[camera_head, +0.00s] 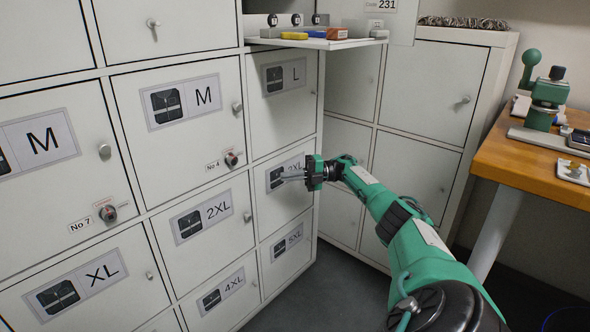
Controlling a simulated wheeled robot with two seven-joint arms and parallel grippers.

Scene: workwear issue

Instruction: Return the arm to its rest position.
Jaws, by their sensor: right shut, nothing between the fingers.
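My right arm reaches in from the lower right, green and black. Its gripper (291,178) is in front of the small locker door (287,205) in the right column, whose size label it partly covers. The gripper is shut with nothing between its fingers. I cannot tell whether the fingertips touch the door. My left gripper is not in view.
White lockers (185,110) with size labels fill the left. A shelf (315,43) at the top holds small coloured items. More lockers (432,95) stand behind my arm. A wooden table (530,170) at right carries a green device (543,95). Grey floor shows below.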

